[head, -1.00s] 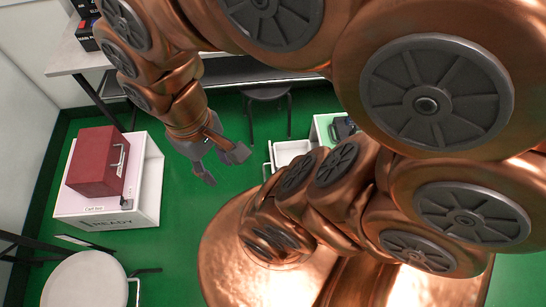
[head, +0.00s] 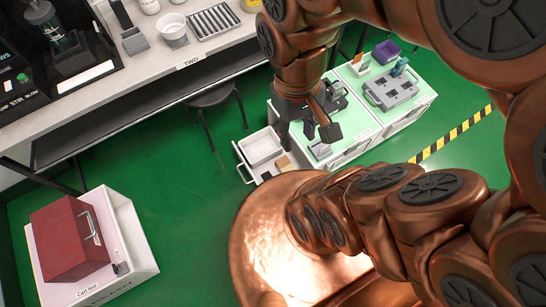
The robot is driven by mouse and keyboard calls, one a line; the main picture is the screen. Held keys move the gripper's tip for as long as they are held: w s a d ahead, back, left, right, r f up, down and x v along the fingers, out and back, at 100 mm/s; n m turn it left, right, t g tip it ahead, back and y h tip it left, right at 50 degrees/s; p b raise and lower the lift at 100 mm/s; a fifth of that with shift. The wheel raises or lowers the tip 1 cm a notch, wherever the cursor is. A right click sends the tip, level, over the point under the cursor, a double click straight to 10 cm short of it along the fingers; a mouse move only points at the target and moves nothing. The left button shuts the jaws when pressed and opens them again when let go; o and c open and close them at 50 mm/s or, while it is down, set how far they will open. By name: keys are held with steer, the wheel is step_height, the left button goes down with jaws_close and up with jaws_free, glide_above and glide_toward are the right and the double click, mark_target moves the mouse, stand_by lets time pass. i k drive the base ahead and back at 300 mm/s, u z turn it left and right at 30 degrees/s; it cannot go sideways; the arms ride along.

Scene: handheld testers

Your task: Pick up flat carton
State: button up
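I cannot tell for certain which thing is the flat carton. A small tan block (head: 284,161) lies in the open drawer (head: 243,163), beside a white bin (head: 262,146); it may be a carton. A small white-and-orange box (head: 359,66) stands on the green-topped cabinet at the right. My gripper (head: 308,128) points down over the near end of the cabinet top, to the right of the drawer. Its dark fingers are spread apart with nothing seen between them. They hide part of the cabinet top, where a small grey item (head: 320,148) lies close by.
The cabinet top (head: 345,140) also bears a grey tray (head: 391,89) and a purple bin (head: 386,52). A red case (head: 68,240) sits on a white cart (head: 135,245) at lower left. A bench (head: 150,75) runs along the back, with a stool (head: 210,97) under it. Green floor between is clear.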

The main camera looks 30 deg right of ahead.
mark_target(283, 165)
steer(key=z, duration=1.75)
steer(key=k, duration=0.7)
steer(key=u, duration=1.35)
